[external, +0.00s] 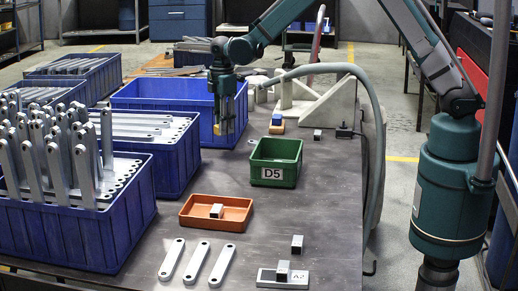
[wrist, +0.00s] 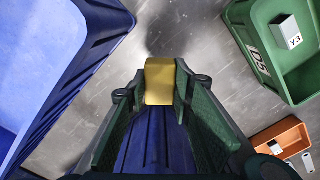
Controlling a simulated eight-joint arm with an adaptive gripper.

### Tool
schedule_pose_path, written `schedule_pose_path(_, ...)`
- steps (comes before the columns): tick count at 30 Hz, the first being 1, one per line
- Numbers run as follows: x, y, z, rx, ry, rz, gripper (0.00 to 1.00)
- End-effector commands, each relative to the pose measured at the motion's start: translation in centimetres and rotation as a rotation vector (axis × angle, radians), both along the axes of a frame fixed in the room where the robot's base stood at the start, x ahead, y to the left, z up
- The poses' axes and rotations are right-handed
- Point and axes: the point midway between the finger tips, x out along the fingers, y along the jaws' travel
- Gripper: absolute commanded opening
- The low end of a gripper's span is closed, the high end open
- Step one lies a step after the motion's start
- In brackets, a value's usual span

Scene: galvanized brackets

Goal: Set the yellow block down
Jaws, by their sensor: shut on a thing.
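My gripper (external: 224,122) points down at the near right corner of a large blue crate. In the wrist view its green fingers (wrist: 160,92) are shut on the yellow block (wrist: 160,75), one on each side. The block shows in part at the fingertips, against grey table. In the external view the gripper and the crate wall make its height above the table hard to judge. The green bin D5 (external: 275,163) stands to the right of the gripper, apart from it.
The blue crate (wrist: 88,60) is close on the left in the wrist view. The green bin (wrist: 283,95) holds a grey block marked Y3 (wrist: 286,35). An orange tray (external: 242,225) with a small block is nearer the camera.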

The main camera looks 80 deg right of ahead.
Motion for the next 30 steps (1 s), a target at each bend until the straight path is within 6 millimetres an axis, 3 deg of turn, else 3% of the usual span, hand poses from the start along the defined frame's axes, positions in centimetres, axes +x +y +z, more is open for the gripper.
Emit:
schedule_pose_path(13, 0.0, 0.0, -5.4, 0.000, 0.000, 0.000, 0.10)
schedule_pose_path(30, 0.0, 0.0, -6.7, 0.000, 0.000, 0.000, 0.10)
